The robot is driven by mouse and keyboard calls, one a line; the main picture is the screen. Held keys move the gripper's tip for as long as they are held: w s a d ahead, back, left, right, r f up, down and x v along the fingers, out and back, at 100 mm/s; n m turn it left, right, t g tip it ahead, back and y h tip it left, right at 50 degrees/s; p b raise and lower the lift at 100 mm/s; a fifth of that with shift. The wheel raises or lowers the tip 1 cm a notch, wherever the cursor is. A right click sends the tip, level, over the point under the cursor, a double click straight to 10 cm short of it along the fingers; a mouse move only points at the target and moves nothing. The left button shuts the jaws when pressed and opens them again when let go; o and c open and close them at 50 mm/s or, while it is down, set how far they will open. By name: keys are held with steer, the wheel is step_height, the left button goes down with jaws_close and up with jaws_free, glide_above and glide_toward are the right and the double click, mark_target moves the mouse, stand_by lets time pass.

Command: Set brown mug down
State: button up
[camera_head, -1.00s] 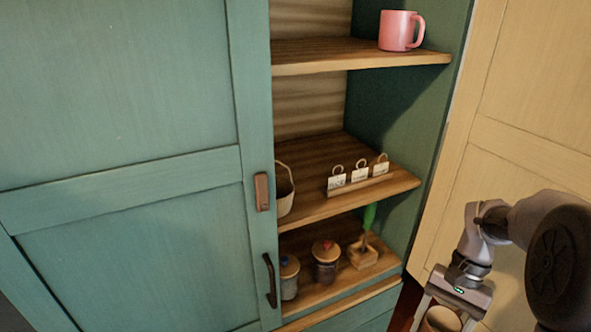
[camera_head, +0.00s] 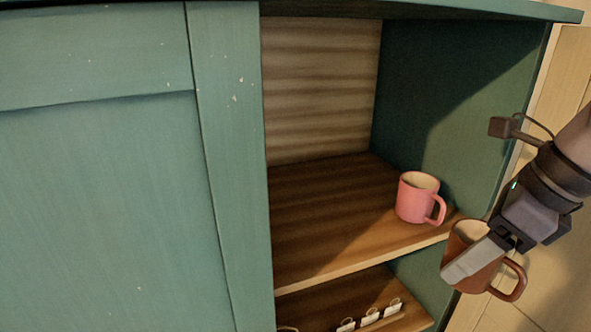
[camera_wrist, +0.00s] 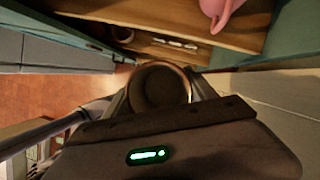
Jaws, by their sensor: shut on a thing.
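The brown mug (camera_head: 461,252) is held upright in my gripper (camera_head: 476,258), in front of the right end of the top shelf. Its handle points right and its mouth faces up. My gripper is shut on the mug, with a pale finger across its outer side. In the wrist view, the mug (camera_wrist: 160,88) sits between the two fingers and its dark inside shows. The wooden shelf (camera_head: 325,225) is beside the mug, to the left. The mug appears clear of the shelf, in the air.
A pink mug (camera_head: 413,198) stands near the right end of the top shelf, close to the brown mug. The shelf to its left is bare. A green side wall (camera_head: 450,100) and a green door (camera_head: 95,190) bound the opening. Small white tags (camera_head: 370,318) stand on the shelf below.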

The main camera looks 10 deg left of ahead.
steer(key=p, duration=0.3)
glide_toward(349, 227)
steer(key=shift+w+a+f, duration=0.1)
steer(key=shift+a+f, duration=0.2)
steer(key=shift+f, duration=0.1)
steer(key=shift+w+a+r, duration=0.1)
steer(key=shift+w+a, duration=0.2)
steer(key=shift+a, duration=0.3)
step_height(349, 227, down, 4)
steer(key=shift+r+m+b, duration=0.15)
steer(key=shift+m+b, duration=0.15)
steer(key=shift+b, duration=0.1)
steer(key=shift+d, duration=0.15)
steer(key=o, duration=1.6)
